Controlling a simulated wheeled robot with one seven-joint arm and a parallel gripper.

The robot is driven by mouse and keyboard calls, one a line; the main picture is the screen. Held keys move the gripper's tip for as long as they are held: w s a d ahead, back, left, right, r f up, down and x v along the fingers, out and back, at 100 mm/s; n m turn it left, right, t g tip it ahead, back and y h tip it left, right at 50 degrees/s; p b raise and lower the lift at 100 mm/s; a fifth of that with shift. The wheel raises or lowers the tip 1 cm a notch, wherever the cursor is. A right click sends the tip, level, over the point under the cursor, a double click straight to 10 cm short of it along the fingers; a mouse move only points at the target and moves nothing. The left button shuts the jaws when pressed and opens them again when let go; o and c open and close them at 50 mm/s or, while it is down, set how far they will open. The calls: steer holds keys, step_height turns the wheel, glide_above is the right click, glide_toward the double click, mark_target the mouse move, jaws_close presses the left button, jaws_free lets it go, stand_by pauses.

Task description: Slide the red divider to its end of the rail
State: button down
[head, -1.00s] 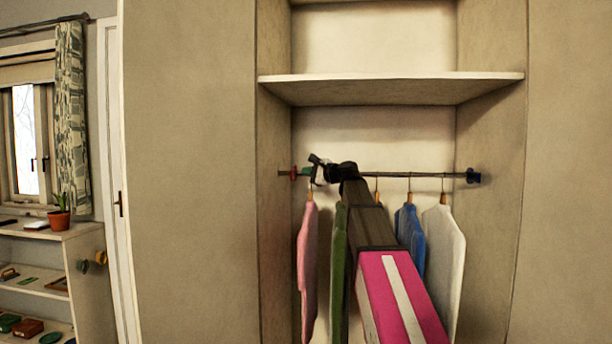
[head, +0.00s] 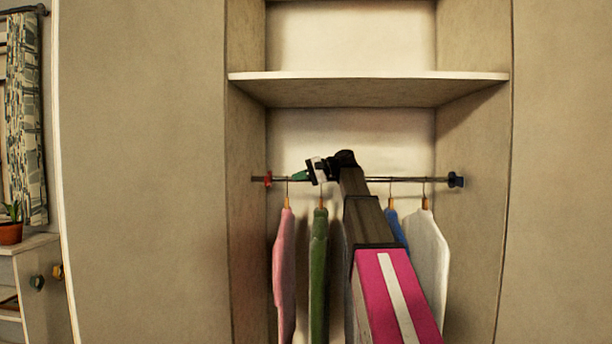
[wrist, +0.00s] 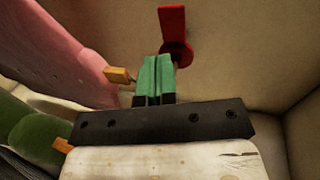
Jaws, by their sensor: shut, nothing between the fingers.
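The red divider (head: 267,179) is on the rail (head: 400,179) at its left end, close to the closet's left side wall. In the wrist view the red divider (wrist: 172,28) shows as an upright tab with a rounded part below, ahead of the fingertips. My gripper (head: 300,175) is just right of the divider at rail height, with a visible gap between them. Its green fingers (wrist: 155,76) are pressed together with nothing between them. The rail is not clearly visible in the wrist view.
A pink garment (head: 284,270) and a green garment (head: 318,265) hang near my gripper. Blue (head: 396,230) and white (head: 429,255) garments hang farther right. A dark blue piece (head: 456,180) sits at the rail's right end. A shelf (head: 365,90) is above.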

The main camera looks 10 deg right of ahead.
mark_target(268, 179)
steer(key=x, duration=0.7)
steer(key=shift+a+r, duration=0.15)
steer(key=shift+r, duration=0.25)
steer(key=shift+w+a, duration=0.15)
steer(key=shift+a, duration=0.55)
steer(key=shift+w+a, duration=0.2)
steer(key=shift+a, duration=0.7)
steer(key=shift+w+a, duration=0.15)
steer(key=shift+a, duration=0.8)
